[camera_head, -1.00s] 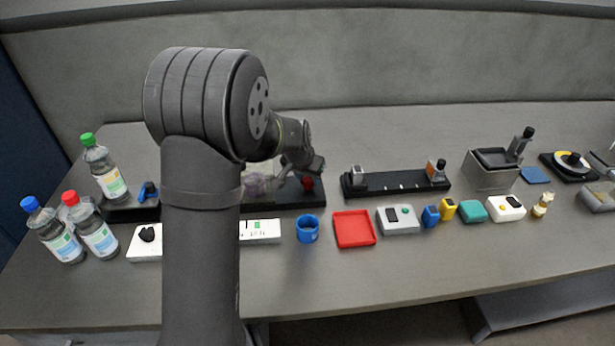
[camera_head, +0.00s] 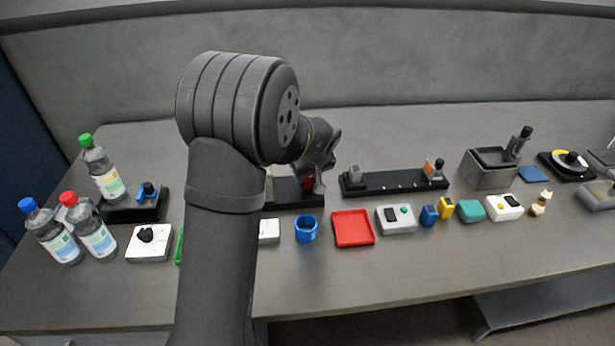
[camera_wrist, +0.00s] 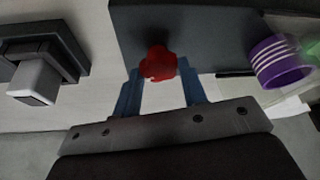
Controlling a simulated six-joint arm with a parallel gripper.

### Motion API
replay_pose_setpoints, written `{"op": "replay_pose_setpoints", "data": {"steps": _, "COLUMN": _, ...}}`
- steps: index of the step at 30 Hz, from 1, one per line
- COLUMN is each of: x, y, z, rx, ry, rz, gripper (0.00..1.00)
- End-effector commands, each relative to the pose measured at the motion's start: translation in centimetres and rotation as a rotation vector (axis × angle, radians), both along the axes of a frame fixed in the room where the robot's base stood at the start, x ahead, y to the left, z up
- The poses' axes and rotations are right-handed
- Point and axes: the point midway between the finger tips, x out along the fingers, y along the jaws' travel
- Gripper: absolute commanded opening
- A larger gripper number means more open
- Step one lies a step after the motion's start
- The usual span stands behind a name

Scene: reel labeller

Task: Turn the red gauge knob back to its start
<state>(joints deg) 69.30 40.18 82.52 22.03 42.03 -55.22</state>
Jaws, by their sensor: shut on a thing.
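The red gauge knob (camera_head: 308,183) stands at the right end of a dark base plate (camera_head: 288,199). In the wrist view the red knob (camera_wrist: 158,64) sits between the two blue fingertips, in front of the dark plate (camera_wrist: 215,25). My gripper (camera_head: 316,186) is down at the knob and shut on it; the wrist view also shows my gripper (camera_wrist: 161,82). The fingers partly cover the knob in the head view. Its pointer and scale marks cannot be made out. My arm hides the left part of the base plate.
A black rail (camera_head: 392,183) with a grey block (camera_head: 355,175) stands just right of the knob. A blue cup (camera_head: 306,229) and a red tray (camera_head: 353,229) lie in front. A purple striped roll (camera_wrist: 281,63) shows in the wrist view. Bottles stand at far left.

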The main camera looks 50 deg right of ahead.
Motion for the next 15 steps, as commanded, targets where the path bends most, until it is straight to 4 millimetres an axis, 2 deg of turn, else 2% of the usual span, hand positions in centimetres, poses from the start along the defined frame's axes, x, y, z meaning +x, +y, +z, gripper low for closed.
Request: {"op": "replay_pose_setpoints", "data": {"steps": 15, "x": -0.05, "y": -0.47, "z": 0.01, "rx": -0.002, "ry": -0.001, "rz": 0.488, "gripper": 0.16}}
